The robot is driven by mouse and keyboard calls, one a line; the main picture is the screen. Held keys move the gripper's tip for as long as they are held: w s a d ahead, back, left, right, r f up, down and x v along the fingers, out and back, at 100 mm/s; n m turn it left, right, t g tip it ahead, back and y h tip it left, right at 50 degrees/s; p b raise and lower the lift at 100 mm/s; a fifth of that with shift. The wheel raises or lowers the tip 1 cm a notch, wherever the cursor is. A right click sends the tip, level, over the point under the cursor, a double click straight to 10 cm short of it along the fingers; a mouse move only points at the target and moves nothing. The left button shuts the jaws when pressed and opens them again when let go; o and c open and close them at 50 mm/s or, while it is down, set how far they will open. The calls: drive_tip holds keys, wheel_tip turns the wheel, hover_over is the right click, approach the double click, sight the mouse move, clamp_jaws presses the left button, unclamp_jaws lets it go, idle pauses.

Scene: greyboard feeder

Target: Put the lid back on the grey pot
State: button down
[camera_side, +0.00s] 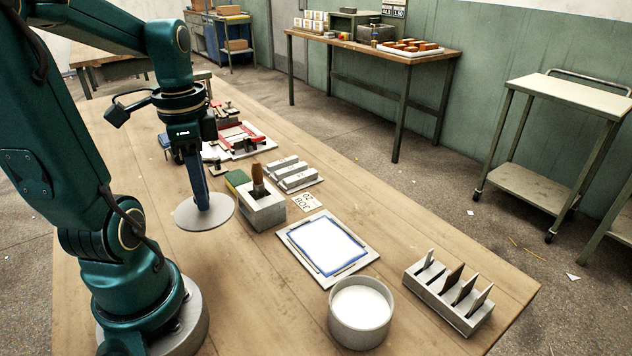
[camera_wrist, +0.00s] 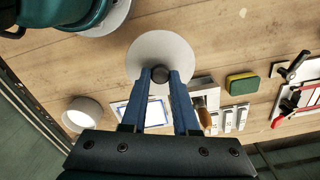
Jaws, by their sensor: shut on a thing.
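The grey pot (camera_side: 361,314) stands open near the front of the table, with white contents showing inside. It also shows in the wrist view (camera_wrist: 83,115) at the left. The lid (camera_side: 187,216) is a flat grey disc. My gripper (camera_side: 205,205) is shut on the lid's dark knob (camera_wrist: 158,76) and points down, with the disc (camera_wrist: 150,48) beneath the fingers. The lid is well to the left of the pot in the side view and apart from it. Whether the lid touches the table is hard to tell.
A grey box with a brown-handled brush (camera_side: 263,208) stands just right of the lid. A blue-edged white sheet on a board (camera_side: 285,236) lies behind the pot. A slotted rack (camera_side: 448,302) stands right of it. Bare wood lies left of the pot.

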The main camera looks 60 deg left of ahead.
drive_tip(key=shift+s+a+r, duration=0.3)
drive_tip(key=shift+a, duration=0.15)
drive_tip(key=shift+a+r+n, duration=0.1)
drive_tip(key=shift+r+n, duration=0.05)
drive_tip(key=shift+n, duration=0.55)
drive_tip(key=shift+w+a+r+n, duration=0.45)
drive_tip(key=shift+w+r+n, duration=0.2)
drive_tip(key=shift+n, duration=0.55)
drive_tip(key=w, duration=0.2)
drive_tip(key=w+r+n, duration=0.1)
drive_tip(key=shift+w+d+r, duration=0.1)
drive_tip(key=shift+w+d, duration=0.1)
drive_tip(key=shift+d, duration=0.15)
drive_tip(key=w+d+m, duration=0.1)
drive_tip(key=w+d, duration=0.4)
drive_tip(key=d, duration=0.4)
drive_tip(key=w+d, duration=0.6)
drive_tip(key=d, duration=0.2)
drive_tip(key=s+d+f+m, duration=0.2)
drive_tip(key=s+d+m, duration=0.15)
drive_tip(key=d, duration=0.55)
drive_tip(key=shift+w+a+f, duration=0.1)
drive_tip(key=shift+w+f, duration=0.1)
drive_tip(key=shift+f, duration=1.2)
drive_tip(key=shift+w+f, duration=0.2)
drive_tip(key=shift+f, duration=1.15)
drive_tip(key=shift+f, duration=0.2)
